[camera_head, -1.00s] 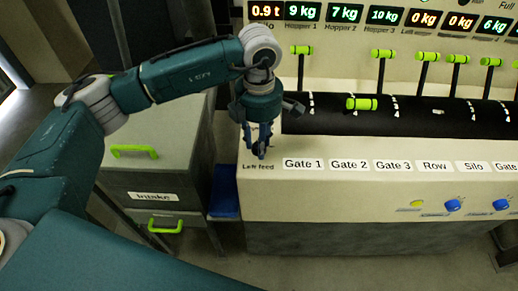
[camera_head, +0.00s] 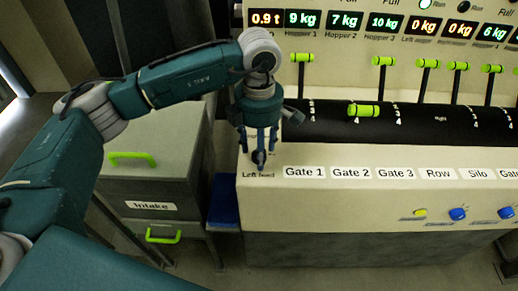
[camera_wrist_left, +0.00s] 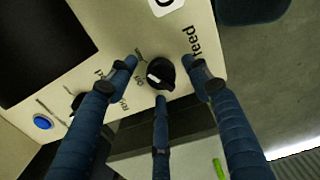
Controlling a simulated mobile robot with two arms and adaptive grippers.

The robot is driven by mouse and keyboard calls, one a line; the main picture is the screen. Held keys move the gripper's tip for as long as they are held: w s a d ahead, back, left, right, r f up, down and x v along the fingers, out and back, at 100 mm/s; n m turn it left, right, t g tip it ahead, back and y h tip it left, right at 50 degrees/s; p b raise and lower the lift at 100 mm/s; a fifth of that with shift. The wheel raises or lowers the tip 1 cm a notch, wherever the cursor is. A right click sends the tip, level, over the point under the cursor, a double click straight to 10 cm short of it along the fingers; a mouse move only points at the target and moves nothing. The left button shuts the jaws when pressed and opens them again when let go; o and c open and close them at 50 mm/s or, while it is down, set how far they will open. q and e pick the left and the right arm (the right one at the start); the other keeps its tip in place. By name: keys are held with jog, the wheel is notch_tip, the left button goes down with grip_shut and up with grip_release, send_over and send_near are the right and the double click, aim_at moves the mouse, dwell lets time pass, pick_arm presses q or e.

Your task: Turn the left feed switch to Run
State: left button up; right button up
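The left feed switch (camera_wrist_left: 160,73) is a black round knob with a white mark, on the cream panel above small printed labels in the left wrist view. The print is partly covered by a finger, and I cannot read the knob's setting surely. My left gripper (camera_wrist_left: 163,85) is open, with its blue fingers spread around the knob, two on one side and one on the other; I cannot tell whether they touch it. In the head view my left gripper (camera_head: 259,160) points down at the panel's left end, just above the "Left feed" label (camera_head: 258,175), and hides most of the knob.
Several gate labels (camera_head: 304,172) run right along the panel. Above it are a black drum (camera_head: 410,122) with green-topped levers (camera_head: 383,61) and a display row. A grey Intake cabinet (camera_head: 150,185) with green handles stands left. A blue button (camera_wrist_left: 43,122) shows in the wrist view.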

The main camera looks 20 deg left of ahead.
pick_arm(q)
jog(key=shift+r, duration=0.1)
notch_tip(320, 180, up, 12)
dwell(0.5)
dwell(0.5)
